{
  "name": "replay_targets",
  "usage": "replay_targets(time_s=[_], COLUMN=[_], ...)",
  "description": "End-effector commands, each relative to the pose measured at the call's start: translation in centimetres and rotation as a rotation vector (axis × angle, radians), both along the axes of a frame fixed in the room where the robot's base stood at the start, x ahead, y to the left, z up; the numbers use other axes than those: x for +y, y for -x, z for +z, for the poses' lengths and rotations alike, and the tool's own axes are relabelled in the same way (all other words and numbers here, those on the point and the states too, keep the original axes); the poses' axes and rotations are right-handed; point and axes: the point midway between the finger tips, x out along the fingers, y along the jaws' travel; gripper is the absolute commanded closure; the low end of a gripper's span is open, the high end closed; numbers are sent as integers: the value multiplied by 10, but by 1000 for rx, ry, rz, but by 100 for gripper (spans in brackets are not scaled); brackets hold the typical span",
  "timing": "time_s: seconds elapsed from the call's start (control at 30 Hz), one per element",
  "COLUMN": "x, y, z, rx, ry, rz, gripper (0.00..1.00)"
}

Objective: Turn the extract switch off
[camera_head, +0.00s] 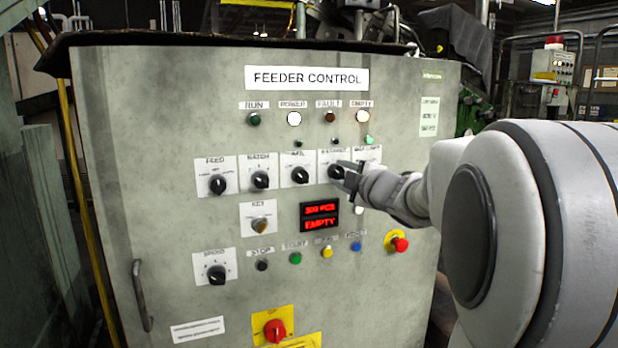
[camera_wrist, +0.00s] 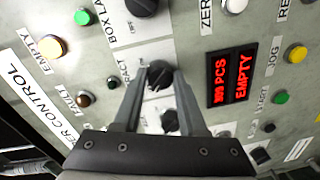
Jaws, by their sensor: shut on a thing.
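The extract switch (camera_head: 335,172) is a black rotary knob on a white plate, the fourth in the upper knob row of the feeder control panel. Its label is blurred and part of its plate is hidden behind my gripper. My gripper (camera_head: 350,178) reaches it from the right in the head view. In the wrist view, my gripper (camera_wrist: 160,76) has its two fingers on either side of the black switch knob (camera_wrist: 158,73), closed on it. The knob's exact pointer setting cannot be read.
Neighbouring knobs sit close by, such as the knob (camera_head: 300,175) to its left. A red display (camera_head: 320,216) reads EMPTY below. A red emergency button (camera_head: 400,244) sits lower right, under my arm.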

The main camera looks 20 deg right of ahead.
Motion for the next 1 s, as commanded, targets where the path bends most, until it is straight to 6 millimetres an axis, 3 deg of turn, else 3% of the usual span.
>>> replay_targets(time_s=[0.37,0.4,0.53,1.0], x=[0,0,0,1], y=[0,0,0,-1], z=[0,0,0,0], rx=[1,1,1,0], ry=[6,6,5,4], rz=[0,0,0,0], gripper=[100,54,30,29])
